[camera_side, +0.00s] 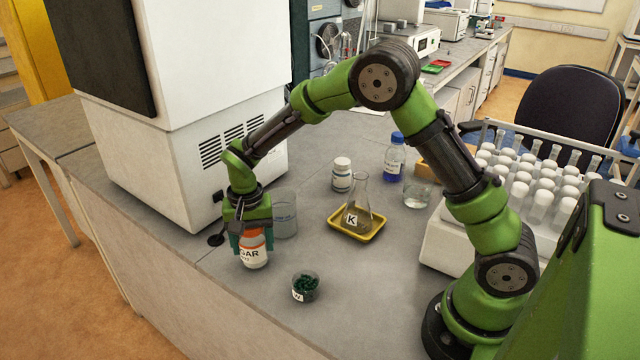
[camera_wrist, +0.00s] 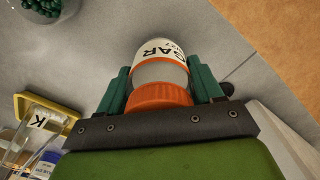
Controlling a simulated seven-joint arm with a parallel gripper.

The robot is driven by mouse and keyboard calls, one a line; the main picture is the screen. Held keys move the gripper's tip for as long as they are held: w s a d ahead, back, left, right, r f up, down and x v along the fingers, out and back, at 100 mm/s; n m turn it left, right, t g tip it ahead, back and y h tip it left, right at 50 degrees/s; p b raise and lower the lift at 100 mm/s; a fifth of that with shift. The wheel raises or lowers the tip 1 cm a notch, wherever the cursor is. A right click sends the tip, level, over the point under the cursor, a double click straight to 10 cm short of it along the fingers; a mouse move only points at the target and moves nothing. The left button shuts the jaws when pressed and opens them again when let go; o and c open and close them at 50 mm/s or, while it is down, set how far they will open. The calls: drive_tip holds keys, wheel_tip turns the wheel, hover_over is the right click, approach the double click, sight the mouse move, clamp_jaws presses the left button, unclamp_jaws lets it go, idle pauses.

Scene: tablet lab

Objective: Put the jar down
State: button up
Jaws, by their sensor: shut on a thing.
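The jar (camera_side: 254,252) is white with an orange band and a label ending in "GAR". It is upright near the left front edge of the bench, and I cannot tell whether its base touches the top. My gripper (camera_side: 252,238) points down over it with its teal fingers shut on it from both sides. In the wrist view the jar (camera_wrist: 158,62) shows its orange lid (camera_wrist: 158,95) between the two fingers of my gripper (camera_wrist: 160,88). Part of the jar's upper end is hidden by the fingers in the side view.
A glass beaker (camera_side: 285,222) stands just right of my gripper. A dish of green pieces (camera_side: 305,288) is to the front right. A flask marked K (camera_side: 361,205) stands on a yellow tray (camera_side: 338,225). A white machine (camera_side: 200,150) rises behind left. Bare bench (camera_side: 350,290) lies front right.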

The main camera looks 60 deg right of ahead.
drive_tip(key=shift+f, duration=0.35)
drive_tip(key=o, duration=1.2)
drive_tip(key=shift+o, duration=0.2)
drive_tip(key=shift+r, duration=0.1)
wheel_tip(320, 180, up, 12)
drive_tip(key=s+d+r+n+t, duration=0.1)
drive_tip(key=s+r+t, duration=0.1)
drive_tip(key=s, duration=0.5)
drive_tip(key=s+d+r+n+t+y, duration=0.1)
drive_tip(key=s+r+n+t, duration=0.1)
drive_tip(key=s+r, duration=0.2)
drive_tip(key=s+d+r+n+t+y, duration=0.1)
drive_tip(key=s+d+r+n+t, duration=0.1)
drive_tip(key=s, duration=0.8)
drive_tip(key=shift+s+r+t, duration=0.25)
drive_tip(key=shift+r+t, duration=0.35)
